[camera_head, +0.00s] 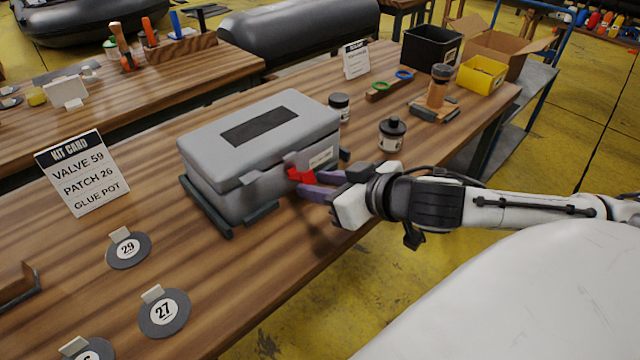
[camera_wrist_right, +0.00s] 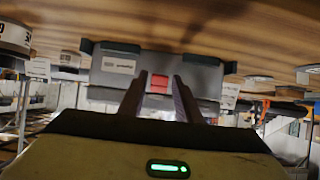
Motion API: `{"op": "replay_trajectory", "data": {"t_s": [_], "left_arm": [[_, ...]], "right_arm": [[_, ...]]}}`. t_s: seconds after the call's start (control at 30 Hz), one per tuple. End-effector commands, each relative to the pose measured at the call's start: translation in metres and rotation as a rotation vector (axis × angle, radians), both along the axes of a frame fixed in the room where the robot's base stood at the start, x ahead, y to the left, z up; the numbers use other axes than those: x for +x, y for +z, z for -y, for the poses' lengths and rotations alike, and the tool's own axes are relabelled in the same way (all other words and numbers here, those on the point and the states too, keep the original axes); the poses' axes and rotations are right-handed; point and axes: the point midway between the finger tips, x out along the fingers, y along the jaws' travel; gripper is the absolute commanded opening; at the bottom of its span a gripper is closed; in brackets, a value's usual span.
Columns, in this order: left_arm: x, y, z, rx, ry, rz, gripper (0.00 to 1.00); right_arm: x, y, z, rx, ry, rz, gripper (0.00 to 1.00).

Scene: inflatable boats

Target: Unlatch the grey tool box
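The grey tool box (camera_head: 262,150) stands on the wooden workbench with its lid down, a dark panel on top. Its red latch (camera_head: 300,177) is on the front face, near a pale label (camera_head: 321,158). My right gripper (camera_head: 312,184) comes in from the right at the latch, its two purple fingers apart. In the right wrist view, which looks upside down, the red latch (camera_wrist_right: 159,83) shows in the gap between the fingertips (camera_wrist_right: 159,78). I cannot tell whether either finger touches it. My left gripper is not in view.
A dark jar (camera_head: 392,134), another jar (camera_head: 339,106), a black bin (camera_head: 431,47) and a yellow bin (camera_head: 481,75) stand behind. The bench's front edge runs below my right gripper.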

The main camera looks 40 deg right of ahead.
Motion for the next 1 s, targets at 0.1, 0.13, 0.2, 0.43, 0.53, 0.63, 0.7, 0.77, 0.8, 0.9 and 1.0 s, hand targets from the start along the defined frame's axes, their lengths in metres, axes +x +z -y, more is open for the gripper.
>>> {"op": "replay_trajectory", "data": {"t_s": [0.1,0.13,0.2,0.43,0.53,0.63,0.7,0.77,0.8,0.9,1.0], "left_arm": [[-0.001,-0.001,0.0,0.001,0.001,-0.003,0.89],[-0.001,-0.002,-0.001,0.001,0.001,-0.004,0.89],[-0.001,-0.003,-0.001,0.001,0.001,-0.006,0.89],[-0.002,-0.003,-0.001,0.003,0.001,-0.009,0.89],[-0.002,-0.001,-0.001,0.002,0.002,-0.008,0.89],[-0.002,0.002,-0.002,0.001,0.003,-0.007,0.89],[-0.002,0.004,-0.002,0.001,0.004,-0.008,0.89],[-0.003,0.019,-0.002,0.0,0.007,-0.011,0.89],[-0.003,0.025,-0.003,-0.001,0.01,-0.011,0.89],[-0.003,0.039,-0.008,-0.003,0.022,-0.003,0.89],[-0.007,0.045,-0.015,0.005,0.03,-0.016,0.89]], "right_arm": [[0.0,0.0,0.0,0.0,0.0,-0.001,0.41],[0.0,0.0,0.0,0.0,0.0,-0.001,0.41],[0.0,0.0,0.0,0.0,0.0,-0.002,0.41],[-0.003,0.0,0.0,0.001,0.0,-0.004,0.41],[-0.009,0.003,0.0,0.003,-0.001,-0.006,0.41],[-0.017,0.008,0.001,0.003,0.0,-0.007,0.41],[-0.024,0.012,0.001,0.002,0.0,-0.007,0.41],[-0.03,0.022,0.002,0.006,-0.002,-0.009,0.41],[-0.034,0.025,0.002,0.008,-0.003,-0.009,0.41],[-0.045,0.031,0.003,0.006,-0.004,-0.009,0.41],[-0.057,0.038,0.004,0.006,-0.005,-0.007,0.41]]}}
